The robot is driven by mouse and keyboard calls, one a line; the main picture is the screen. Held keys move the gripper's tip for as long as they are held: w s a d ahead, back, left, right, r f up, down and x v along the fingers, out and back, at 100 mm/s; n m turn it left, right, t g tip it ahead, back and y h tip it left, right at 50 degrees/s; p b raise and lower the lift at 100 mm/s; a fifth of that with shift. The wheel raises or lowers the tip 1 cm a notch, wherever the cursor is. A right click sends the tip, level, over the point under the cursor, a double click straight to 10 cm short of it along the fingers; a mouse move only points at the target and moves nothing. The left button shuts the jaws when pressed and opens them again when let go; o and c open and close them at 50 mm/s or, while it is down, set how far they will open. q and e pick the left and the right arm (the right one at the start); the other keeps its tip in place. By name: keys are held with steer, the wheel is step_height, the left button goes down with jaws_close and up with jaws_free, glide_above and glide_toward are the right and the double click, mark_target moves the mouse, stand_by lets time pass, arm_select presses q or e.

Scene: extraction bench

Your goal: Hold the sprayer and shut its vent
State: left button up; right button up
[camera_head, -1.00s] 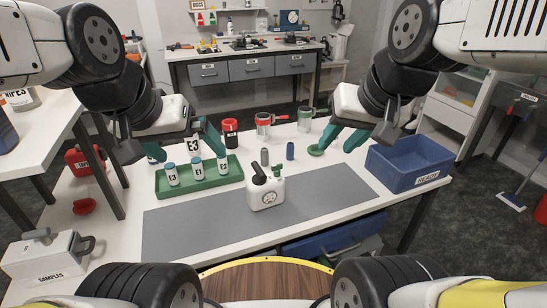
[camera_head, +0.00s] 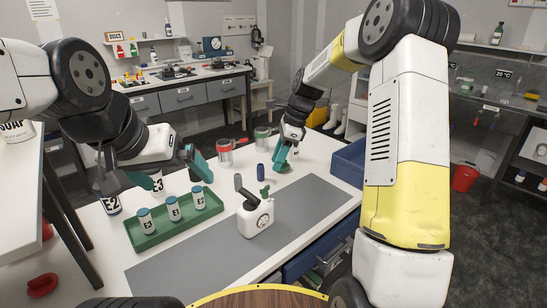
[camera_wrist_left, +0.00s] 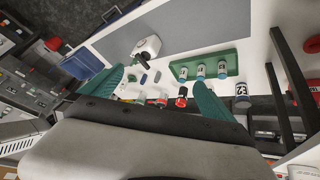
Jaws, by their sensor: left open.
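The sprayer (camera_head: 256,219) is a small white bottle with a dark lever and a green fitting on top, upright on the grey mat (camera_head: 190,262). It also shows in the left wrist view (camera_wrist_left: 150,45). My left gripper (camera_head: 160,181) is open and empty, above and around the left side of the green tray; its teal fingers spread wide in the left wrist view (camera_wrist_left: 158,78). It is apart from the sprayer. My right gripper (camera_head: 286,163) is beyond the sprayer, low near a green round piece on the table; whether its jaws are open is unclear.
The green tray (camera_head: 160,241) holds three labelled vials left of the sprayer. A red-rimmed mug (camera_head: 225,153), a second mug (camera_head: 262,139) and a dark blue cylinder (camera_head: 260,172) stand behind. A blue bin (camera_head: 347,164) is at the right. The mat around the sprayer is clear.

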arm_select(q)
steer(key=m+g, duration=0.3)
steer(key=m, duration=0.4)
glide_above(250, 193)
steer(key=s+a, duration=0.5)
step_height(250, 193, down, 13)
steer(key=w+d+f+m, duration=0.1)
steer(key=f, duration=0.2)
steer(key=w+d+f, duration=0.2)
steer(key=f, duration=0.2)
steer(key=w+d+f+m+g, duration=0.1)
steer(key=w+f, duration=0.1)
steer(key=f, duration=0.1)
steer(key=shift+d+f+m, duration=0.3)
steer(key=shift+d, duration=0.05)
steer(key=shift+x, duration=3.95)
arm_select(e)
steer(key=shift+w+f, duration=0.15)
steer(key=shift+f, duration=0.15)
arm_select(q)
steer(key=shift+d, duration=0.15)
steer(key=c, duration=1.8)
